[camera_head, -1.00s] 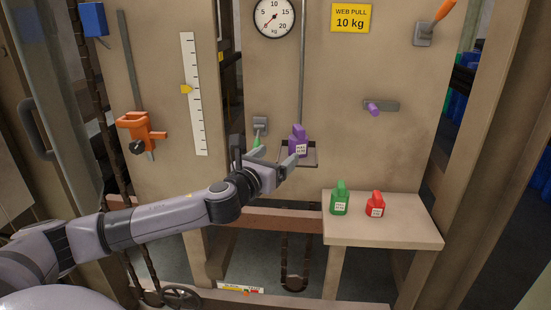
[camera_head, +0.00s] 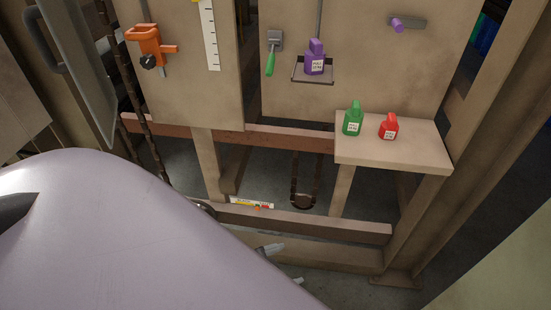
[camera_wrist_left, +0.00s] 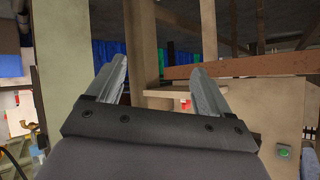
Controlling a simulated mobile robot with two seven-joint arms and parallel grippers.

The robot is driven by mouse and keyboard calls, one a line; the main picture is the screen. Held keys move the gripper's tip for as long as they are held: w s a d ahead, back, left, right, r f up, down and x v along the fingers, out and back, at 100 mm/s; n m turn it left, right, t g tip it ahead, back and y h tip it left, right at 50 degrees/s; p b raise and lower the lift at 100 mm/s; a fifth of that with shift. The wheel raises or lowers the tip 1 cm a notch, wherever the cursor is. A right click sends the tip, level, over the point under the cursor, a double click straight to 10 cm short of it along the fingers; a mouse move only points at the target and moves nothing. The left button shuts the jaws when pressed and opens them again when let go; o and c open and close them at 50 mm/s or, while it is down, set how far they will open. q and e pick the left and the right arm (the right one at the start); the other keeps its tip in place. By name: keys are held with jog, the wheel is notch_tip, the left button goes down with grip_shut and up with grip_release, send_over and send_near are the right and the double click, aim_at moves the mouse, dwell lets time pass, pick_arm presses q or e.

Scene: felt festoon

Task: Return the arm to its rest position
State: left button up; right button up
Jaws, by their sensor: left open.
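My left gripper (camera_head: 283,263) shows only by its fingertips at the bottom of the head view, low and in front of the panel, well below the tray (camera_head: 312,80). A large lilac link of my arm hides the rest of it. In the left wrist view the gripper (camera_wrist_left: 155,68) has its two grey fingers spread, with nothing between them. The purple weight (camera_head: 316,60) stands upright on the tray, clear of the gripper. My right gripper is not in view.
A green weight (camera_head: 353,121) and a red weight (camera_head: 389,127) stand on the wooden shelf (camera_head: 400,152). A green-handled lever (camera_head: 270,60) hangs left of the tray. An orange clamp (camera_head: 149,45) is at upper left. Wooden beams (camera_head: 300,219) cross below the panel.

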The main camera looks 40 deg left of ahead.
pick_arm(q)
jog(key=s+n, duration=0.1)
jog(key=s+f+n, duration=0.1)
jog(key=s+n, duration=0.1)
jog(key=shift+s+d+f+g, duration=0.1)
jog(key=shift+d+f+g, duration=0.1)
jog(key=shift+f+g, duration=0.1)
jog(key=shift+r, duration=0.15)
